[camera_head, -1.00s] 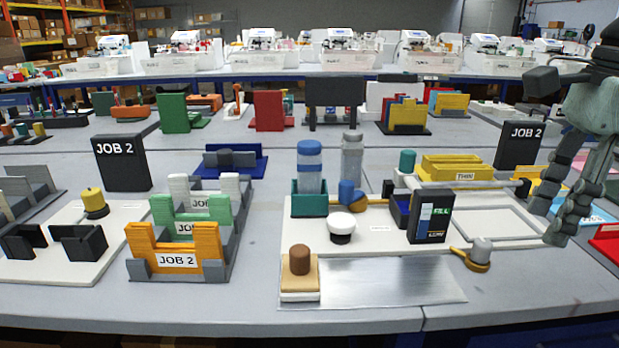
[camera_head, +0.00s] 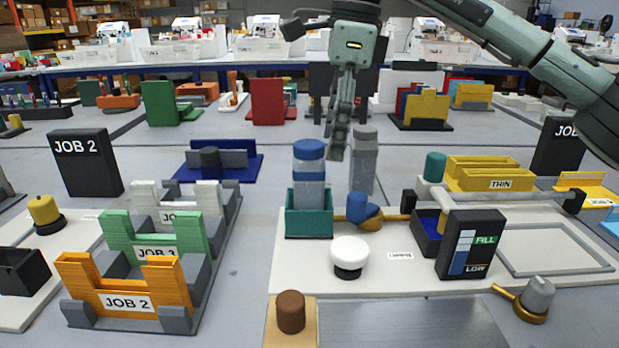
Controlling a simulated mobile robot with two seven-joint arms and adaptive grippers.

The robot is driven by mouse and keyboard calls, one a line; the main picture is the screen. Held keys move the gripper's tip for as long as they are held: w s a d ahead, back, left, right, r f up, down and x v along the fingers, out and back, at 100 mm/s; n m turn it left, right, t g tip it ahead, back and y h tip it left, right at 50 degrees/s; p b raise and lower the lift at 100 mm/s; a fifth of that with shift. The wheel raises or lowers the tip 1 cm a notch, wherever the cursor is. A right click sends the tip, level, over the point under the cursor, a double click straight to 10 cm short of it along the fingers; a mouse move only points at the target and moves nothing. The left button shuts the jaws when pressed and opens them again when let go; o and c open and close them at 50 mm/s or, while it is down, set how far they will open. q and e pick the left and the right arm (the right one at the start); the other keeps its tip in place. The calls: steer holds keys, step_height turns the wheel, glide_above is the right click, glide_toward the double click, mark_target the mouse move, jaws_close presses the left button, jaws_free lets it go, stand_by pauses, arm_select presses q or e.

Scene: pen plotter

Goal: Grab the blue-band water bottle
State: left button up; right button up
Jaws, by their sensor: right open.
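The blue-band water bottle (camera_head: 309,172) is clear with a blue cap and a blue band. It stands upright in a square teal holder (camera_head: 308,221) on the white board; its base is hidden. My right gripper (camera_head: 337,152) hangs fingers down just right of the bottle's cap, seen nearly edge-on. It is open and empty. I cannot tell from this view whether it is nearer or farther than the bottle. A second, clear bottle with a grey cap (camera_head: 363,165) stands to the right. My left gripper is not in view.
Close by on the white board (camera_head: 320,280) are a blue scoop-like piece (camera_head: 361,211), a white knob (camera_head: 350,254) and a dark FILL/LOW box (camera_head: 469,245). My right arm spans the upper right.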

mark_target(322, 144)
steer(key=shift+w+a+f, duration=0.15)
steer(key=shift+w+a, duration=0.2)
steer(key=shift+a, duration=0.3)
steer(key=shift+a+f, duration=0.15)
steer(key=shift+f, duration=0.1)
steer(key=shift+s+a+f, duration=0.15)
steer(key=shift+f, duration=0.7)
steer(key=f, duration=0.1)
steer(key=a+f, duration=0.1)
steer(key=f, duration=0.1)
steer(key=a+f, duration=0.1)
steer(key=f, duration=0.1)
steer(key=c, duration=1.4)
jaws_close()
steer(key=shift+r, duration=0.15)
